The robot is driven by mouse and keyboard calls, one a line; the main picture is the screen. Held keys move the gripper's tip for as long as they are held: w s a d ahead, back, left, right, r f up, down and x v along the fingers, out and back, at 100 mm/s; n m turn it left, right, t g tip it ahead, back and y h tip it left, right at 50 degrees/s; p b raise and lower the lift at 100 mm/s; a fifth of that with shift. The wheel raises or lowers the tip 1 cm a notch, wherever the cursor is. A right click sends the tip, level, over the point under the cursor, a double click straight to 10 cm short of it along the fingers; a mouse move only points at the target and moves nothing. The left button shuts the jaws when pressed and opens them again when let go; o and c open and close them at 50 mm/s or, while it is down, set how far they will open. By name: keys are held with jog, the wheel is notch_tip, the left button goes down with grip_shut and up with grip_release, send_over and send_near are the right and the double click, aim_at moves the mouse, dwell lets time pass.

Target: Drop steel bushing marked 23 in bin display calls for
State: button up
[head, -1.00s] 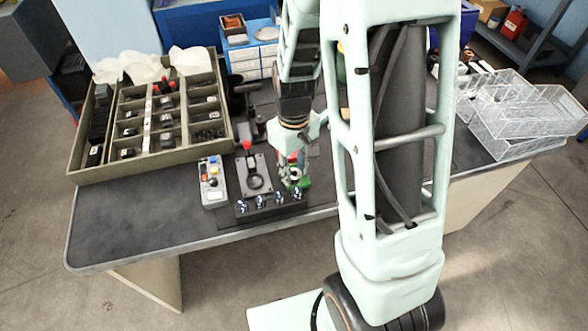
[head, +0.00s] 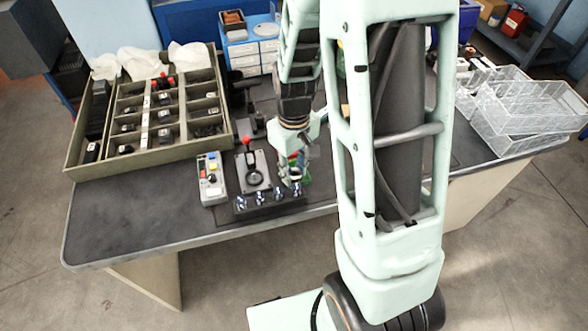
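My gripper (head: 292,176) is low over the right end of the black bench fixture (head: 262,200), partly hidden behind my own arm. Something green shows beside its fingers. I cannot tell whether it holds a steel bushing, and I can read no number 23. A wide divided tray (head: 76,172) with several compartments lies at the left of the bench, holding small dark parts. A small grey box (head: 212,180) with coloured buttons, left of the fixture, may carry a display, but no text on it is legible. Two clear bins (head: 520,105) stand at the right of the bench.
The fixture bears an upright red-topped lever (head: 247,146) and a row of knobs along its front. The dark bench (head: 130,215) is clear at the front left. White bags lie along the tray's back edge. A blue drawer cabinet (head: 250,52) stands behind.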

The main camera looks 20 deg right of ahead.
jog(key=o, duration=0.5)
jog(key=shift+r, duration=0.1)
notch_tip(320, 180, up, 12)
jog(key=shift+f, duration=0.1)
dwell(0.4)
notch_tip(320, 180, up, 5)
jog(key=p, duration=0.4)
dwell(0.4)
